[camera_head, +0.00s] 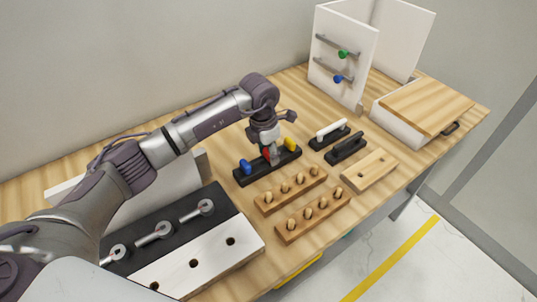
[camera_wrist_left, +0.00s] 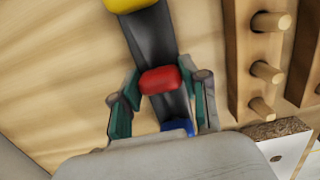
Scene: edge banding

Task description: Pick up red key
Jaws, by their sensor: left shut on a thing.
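The red key (camera_head: 265,153) stands in the middle of a black holder (camera_head: 262,171), between a yellow key (camera_head: 290,143) and a blue key (camera_head: 245,167). My left gripper (camera_head: 271,158) points down over it and hides part of it. In the left wrist view the red key (camera_wrist_left: 159,80) shows between the two fingers of my left gripper (camera_wrist_left: 164,98), which is shut on it. The yellow key (camera_wrist_left: 130,4) and the blue key (camera_wrist_left: 177,127) lie to either side along the holder. I cannot tell whether the red key is lifted from the holder.
Two wooden blocks with pegs (camera_head: 290,190) (camera_head: 312,219) lie in front of the holder. A white handle (camera_head: 331,129) and a black handle (camera_head: 346,147) stand to its right. A black and white panel (camera_head: 215,252) lies at the front left. A white cabinet (camera_head: 343,75) stands behind.

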